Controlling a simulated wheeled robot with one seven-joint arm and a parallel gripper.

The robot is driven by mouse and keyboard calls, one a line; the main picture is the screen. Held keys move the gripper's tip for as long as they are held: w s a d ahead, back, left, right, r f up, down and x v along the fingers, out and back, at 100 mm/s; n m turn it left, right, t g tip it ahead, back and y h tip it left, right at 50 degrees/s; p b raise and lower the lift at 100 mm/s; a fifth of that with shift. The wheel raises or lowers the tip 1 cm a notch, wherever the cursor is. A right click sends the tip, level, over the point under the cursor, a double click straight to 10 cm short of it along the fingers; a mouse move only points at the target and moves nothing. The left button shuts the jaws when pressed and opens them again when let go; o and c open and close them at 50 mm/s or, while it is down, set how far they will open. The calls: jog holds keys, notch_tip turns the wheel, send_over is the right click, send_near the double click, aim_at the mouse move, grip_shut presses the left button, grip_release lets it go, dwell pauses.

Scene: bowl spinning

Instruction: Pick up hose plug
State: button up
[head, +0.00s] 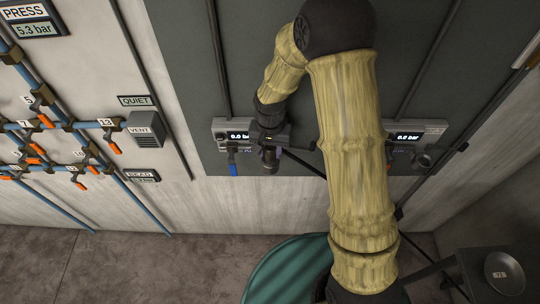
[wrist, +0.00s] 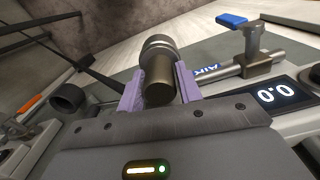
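The hose plug (wrist: 159,80), a dark cylinder with a shiny metal collar at its far end, sits between the two purple fingers of my gripper (wrist: 160,84) in the wrist view. Both fingers appear to press on its sides, with no clear gap. In the head view my gripper (head: 270,158) is in front of the left gauge unit on the grey panel, and the dark plug end hangs below it. A black hose (head: 300,162) runs from near the gripper down to the right, partly behind my arm. Whether the plug touches anything behind it is hidden.
The left gauge unit (head: 219,128) reads 0.0 bar and has a blue-handled valve (head: 233,163) close beside my gripper. A second gauge unit (head: 408,136) with a round holder is right. A pipe board (head: 55,125) with several orange-handled valves is far left. A green drum (head: 285,270) stands below.

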jog(key=c, duration=0.6)
jog(key=shift+w+r+b, duration=0.15)
jog(key=shift+r+b, duration=0.15)
jog(key=shift+r, duration=0.25)
notch_tip(320, 180, up, 9)
jog(key=shift+f+b, duration=0.15)
jog(key=shift+b, duration=1.05)
jog(key=shift+r, duration=0.2)
jog(key=shift+s+r+p, duration=0.2)
jog(key=shift+r+p, duration=1.75)
jog(key=shift+r, duration=0.25)
